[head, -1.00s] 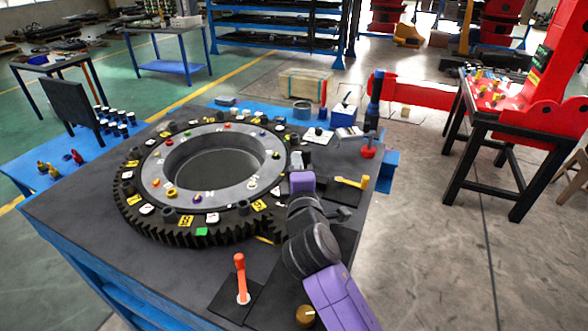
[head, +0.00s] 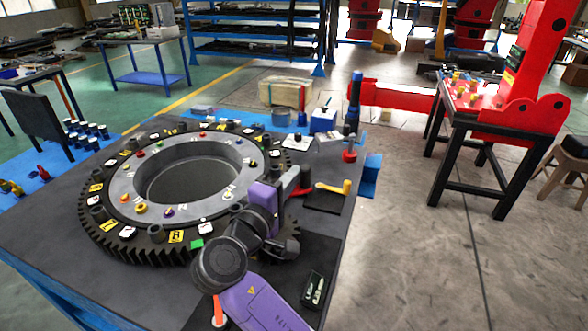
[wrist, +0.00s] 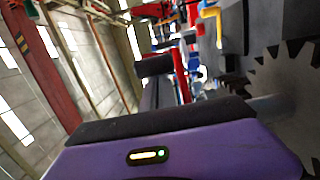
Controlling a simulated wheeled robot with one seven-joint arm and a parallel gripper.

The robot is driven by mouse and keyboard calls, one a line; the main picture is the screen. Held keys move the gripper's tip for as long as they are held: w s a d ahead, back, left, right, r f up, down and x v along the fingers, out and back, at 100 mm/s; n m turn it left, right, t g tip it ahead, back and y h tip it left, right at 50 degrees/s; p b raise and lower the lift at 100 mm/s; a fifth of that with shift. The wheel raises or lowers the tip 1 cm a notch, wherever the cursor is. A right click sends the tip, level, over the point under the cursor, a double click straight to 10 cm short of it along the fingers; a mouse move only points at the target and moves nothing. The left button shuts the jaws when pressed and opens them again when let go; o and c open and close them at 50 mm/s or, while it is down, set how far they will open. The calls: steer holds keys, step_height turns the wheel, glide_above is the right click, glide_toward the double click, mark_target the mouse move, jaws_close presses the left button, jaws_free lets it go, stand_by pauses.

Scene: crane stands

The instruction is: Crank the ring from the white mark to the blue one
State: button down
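The ring (head: 130,249) is a large dark toothed gear on the table, carrying yellow, white and green tiles around a grey inner disc (head: 218,203). The green tile (head: 196,244) is at its near side. White tiles sit on it, one at the near left (head: 137,219). I cannot make out the blue mark for certain. My purple gripper (head: 270,198) is at the ring's right side, above a small pinion gear, which shows in the wrist view (wrist: 285,100). The crank handle is largely hidden by my gripper, and its grip is not clear.
A yellow lever (head: 335,188) and a red knob (head: 349,156) stand right of the ring. An orange lever (head: 217,312) is close in front, partly behind my arm. A dark panel (head: 35,115) and several small cylinders stand at left.

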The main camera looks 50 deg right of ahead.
mark_target(304, 182)
steer(key=shift+s+r+m+g, duration=0.15)
steer(key=shift+s+m+g, duration=0.1)
steer(key=shift+m+g, duration=0.5)
steer(key=shift+s+a+p, duration=0.1)
steer(key=shift+s+p, duration=0.45)
steer(key=shift+s+a+f+p, duration=0.2)
steer(key=shift+s+a+p, duration=0.35)
steer(key=shift+s+p, duration=0.2)
steer(key=shift+a+f, duration=0.1)
steer(key=shift+a, duration=0.05)
